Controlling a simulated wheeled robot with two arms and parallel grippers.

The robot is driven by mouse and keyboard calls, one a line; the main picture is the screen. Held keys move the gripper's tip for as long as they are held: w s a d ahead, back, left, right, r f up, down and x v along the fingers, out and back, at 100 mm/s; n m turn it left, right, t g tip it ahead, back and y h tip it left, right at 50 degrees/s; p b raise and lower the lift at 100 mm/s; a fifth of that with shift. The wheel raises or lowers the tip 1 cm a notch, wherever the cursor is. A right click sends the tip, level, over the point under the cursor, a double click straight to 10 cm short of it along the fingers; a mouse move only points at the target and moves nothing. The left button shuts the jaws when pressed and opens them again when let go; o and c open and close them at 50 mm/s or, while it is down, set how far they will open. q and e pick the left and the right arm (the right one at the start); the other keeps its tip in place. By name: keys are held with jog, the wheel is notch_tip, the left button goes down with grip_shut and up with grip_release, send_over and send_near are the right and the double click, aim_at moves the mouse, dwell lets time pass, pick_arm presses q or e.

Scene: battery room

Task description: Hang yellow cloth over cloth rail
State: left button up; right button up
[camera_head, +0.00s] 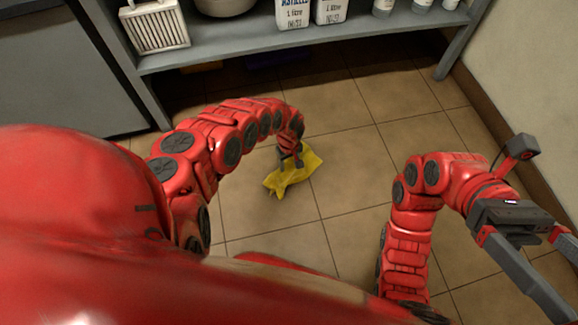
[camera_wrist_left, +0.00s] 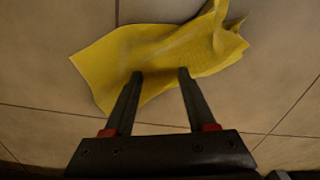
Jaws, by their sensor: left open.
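The yellow cloth (camera_head: 291,179) lies crumpled on the tiled floor in the middle of the head view. It also fills the upper middle of the left wrist view (camera_wrist_left: 150,55), with a raised fold at its right end. My left gripper (camera_head: 290,160) reaches down over the cloth. In the left wrist view its two fingers (camera_wrist_left: 160,75) are apart, with their tips over the cloth; I cannot tell whether they touch it. My right gripper (camera_head: 572,278) is at the right edge, fingers apart and nothing seen between them. No cloth rail is seen.
A grey shelf (camera_head: 245,42) crosses the back, holding a white basket (camera_head: 157,25), a bowl, white containers (camera_head: 293,12) and small bottles. A dark grey cabinet (camera_head: 60,75) stands at left. A wall (camera_head: 530,75) bounds the right. The floor around the cloth is clear.

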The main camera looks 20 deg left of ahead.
pick_arm(q)
jog(key=shift+s+f+b, duration=0.1)
jog(key=shift+f+b, duration=0.2)
jog(key=shift+f, duration=0.65)
jog(key=shift+r, duration=0.1)
grip_shut()
notch_tip(320, 180, up, 5)
jog(key=shift+a+f, duration=0.1)
jog(key=shift+f, duration=0.1)
jog(key=shift+r, duration=0.2)
jog(key=shift+c, duration=1.5)
grip_release()
